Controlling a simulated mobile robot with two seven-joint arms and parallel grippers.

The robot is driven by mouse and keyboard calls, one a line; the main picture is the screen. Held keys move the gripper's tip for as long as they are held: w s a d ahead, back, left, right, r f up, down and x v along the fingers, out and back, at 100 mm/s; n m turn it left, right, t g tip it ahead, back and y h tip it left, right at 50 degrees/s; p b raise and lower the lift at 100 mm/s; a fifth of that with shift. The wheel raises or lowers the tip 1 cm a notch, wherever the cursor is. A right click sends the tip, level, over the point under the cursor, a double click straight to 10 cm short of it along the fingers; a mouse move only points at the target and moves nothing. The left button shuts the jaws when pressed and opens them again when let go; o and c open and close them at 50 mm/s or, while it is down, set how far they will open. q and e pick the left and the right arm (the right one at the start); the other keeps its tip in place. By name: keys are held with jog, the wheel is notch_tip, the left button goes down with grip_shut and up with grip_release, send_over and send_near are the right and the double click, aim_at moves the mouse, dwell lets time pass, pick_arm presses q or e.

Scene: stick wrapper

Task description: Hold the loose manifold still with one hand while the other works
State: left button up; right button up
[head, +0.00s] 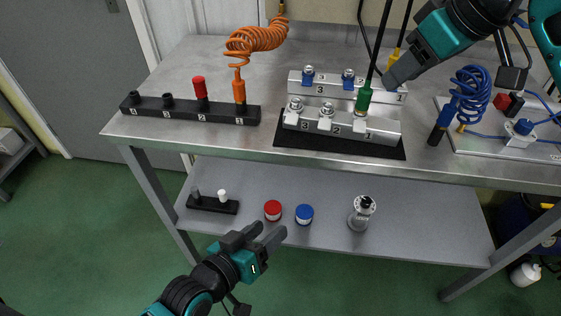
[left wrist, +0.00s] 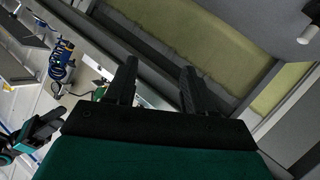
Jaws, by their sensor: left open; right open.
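The silver manifold is a stepped metal block on a black mat (head: 290,146) on the bench. Its front row (head: 385,131) and back row (head: 330,90) carry numbers 3, 2, 1. A green connector (head: 363,99) with a black hose stands at front port 1. Blue fittings stand on the back row, and a yellow connector (head: 393,58) shows behind it. My left gripper (head: 272,233) is open and empty, low in front of the bench, apart from the manifold. My right gripper (head: 396,76) is open by the manifold's back right end; its fingertips are partly hidden and contact is unclear.
A black rack (head: 140,107) with red and orange connectors lies at the bench's left. A panel (head: 467,143) with a blue coil (head: 471,88) is at right. The lower shelf (head: 420,237) holds a red cap (head: 272,209), blue cap (head: 304,213) and metal fitting (head: 360,215).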

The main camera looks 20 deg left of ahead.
aim_at(290, 122)
pick_arm(q)
jog(key=w+d+r+n+t, duration=0.1)
jog(key=r+n, duration=0.1)
jog(key=r, duration=0.1)
jog(key=w+d+r+n+t+h, duration=0.1)
jog(key=r+n, duration=0.2)
jog(key=d+r+n+t+h, duration=0.1)
jog(key=d+r+n+t, duration=0.1)
jog(key=r+n, duration=0.1)
jog(key=shift+w+r, duration=0.4)
jog(key=shift+r, duration=0.05)
notch_tip(290, 122, up, 7)
jog(key=w+a+n+t+y, duration=0.2)
jog(key=n+t+y, duration=0.2)
jog(key=n, duration=1.3)
jog(key=w+f+n+g+y, duration=0.1)
jog(key=w+n, duration=0.2)
jog(key=w, duration=0.1)
jog(key=w+a+f+n+g+y, duration=0.1)
jog(key=w+n, duration=0.3)
jog(key=w, duration=0.1)
jog(key=w+f+n+g+y, duration=0.1)
jog(key=w+n, duration=0.2)
jog(key=w, duration=0.1)
jog(key=shift+w+a+f+y, duration=0.25)
jog(key=shift+a+f+y, duration=0.05)
jog(key=shift+a+f, duration=0.05)
grip_shut()
